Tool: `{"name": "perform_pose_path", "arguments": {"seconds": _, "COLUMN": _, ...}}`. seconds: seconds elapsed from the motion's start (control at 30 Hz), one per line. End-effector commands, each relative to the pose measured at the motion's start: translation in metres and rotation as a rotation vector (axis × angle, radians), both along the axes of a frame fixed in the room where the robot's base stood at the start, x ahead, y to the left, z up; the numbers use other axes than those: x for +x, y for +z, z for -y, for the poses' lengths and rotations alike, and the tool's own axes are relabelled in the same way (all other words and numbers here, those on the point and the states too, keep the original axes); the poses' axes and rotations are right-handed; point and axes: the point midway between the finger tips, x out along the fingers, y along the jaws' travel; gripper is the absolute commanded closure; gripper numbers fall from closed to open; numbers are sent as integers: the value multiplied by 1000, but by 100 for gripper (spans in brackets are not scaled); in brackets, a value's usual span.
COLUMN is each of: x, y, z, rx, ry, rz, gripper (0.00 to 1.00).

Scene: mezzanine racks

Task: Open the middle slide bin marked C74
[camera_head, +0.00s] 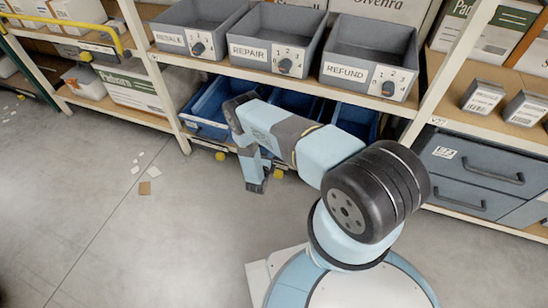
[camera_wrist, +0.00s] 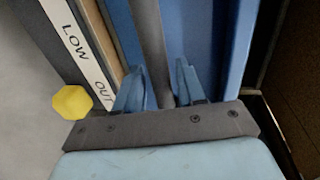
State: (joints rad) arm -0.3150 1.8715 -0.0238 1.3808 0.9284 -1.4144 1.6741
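Blue slide bins sit on the lower shelf in the head view: a left one (camera_head: 207,113), a middle one (camera_head: 297,101) mostly hidden behind my arm, and a right one (camera_head: 357,118). No C74 mark is readable. In the wrist view, my gripper (camera_wrist: 163,72) has its two light-blue fingers apart, one on each side of a grey bar (camera_wrist: 149,25). A gap shows between the bar and the right finger. Blue bin walls (camera_wrist: 222,40) show beyond; I cannot tell which bin they belong to. My fingertips cannot be made out in the head view.
Grey bins marked RESALE (camera_head: 197,28), REPAIR (camera_head: 276,42) and REFUND (camera_head: 368,57) stand on the shelf above. A yellow knob (camera_wrist: 72,102) and a LOW OUT label strip (camera_wrist: 75,40) lie left of the fingers. Grey drawers (camera_head: 475,172) stand right. Floor (camera_head: 110,230) at left is mostly clear.

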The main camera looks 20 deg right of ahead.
Motion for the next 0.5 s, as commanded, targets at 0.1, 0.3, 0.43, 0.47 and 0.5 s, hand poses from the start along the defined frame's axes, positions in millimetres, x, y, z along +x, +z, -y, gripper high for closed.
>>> {"name": "perform_pose_path", "arguments": {"seconds": 0.1, "x": 0, "y": 0, "z": 0, "rx": 0, "ry": -1, "rz": 0, "gripper": 73}}
{"name": "perform_pose_path", "arguments": {"seconds": 0.3, "x": 0, "y": 0, "z": 1, "rx": 0, "ry": -1, "rz": -1, "gripper": 92}}
{"name": "perform_pose_path", "arguments": {"seconds": 0.43, "x": -1, "y": -1, "z": 1, "rx": 1, "ry": -1, "rz": -2, "gripper": 100}}
{"name": "perform_pose_path", "arguments": {"seconds": 0.47, "x": -1, "y": -1, "z": 1, "rx": 1, "ry": -1, "rz": -2, "gripper": 100}}
{"name": "perform_pose_path", "arguments": {"seconds": 0.5, "x": -1, "y": -1, "z": 1, "rx": 2, "ry": -1, "rz": -3, "gripper": 100}}
